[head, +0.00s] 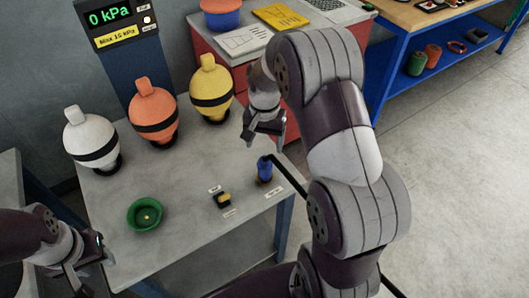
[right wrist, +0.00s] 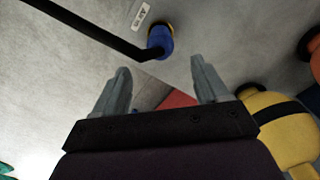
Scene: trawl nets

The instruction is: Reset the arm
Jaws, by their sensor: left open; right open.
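My right arm reaches up and over the right side of the table in the head view. Its right gripper (head: 264,128) hangs above the table's back right edge, open and empty; in the right wrist view its two fingers (right wrist: 158,88) stand apart with nothing between them. My left gripper (head: 86,262) is at the lower left, open and empty, beside the table's front left. A blue cylinder (head: 264,169) with a black hose stands near the table's right edge; it also shows in the right wrist view (right wrist: 161,38), beyond the fingers and apart from them.
The grey table (head: 185,180) holds white (head: 90,138), orange (head: 153,110) and yellow (head: 210,88) floats, a green bowl (head: 145,215) and a small black-yellow block (head: 222,200). A gauge display (head: 110,16) reads 0 kPa. A red cabinet (head: 290,125) stands behind. Floor at right is clear.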

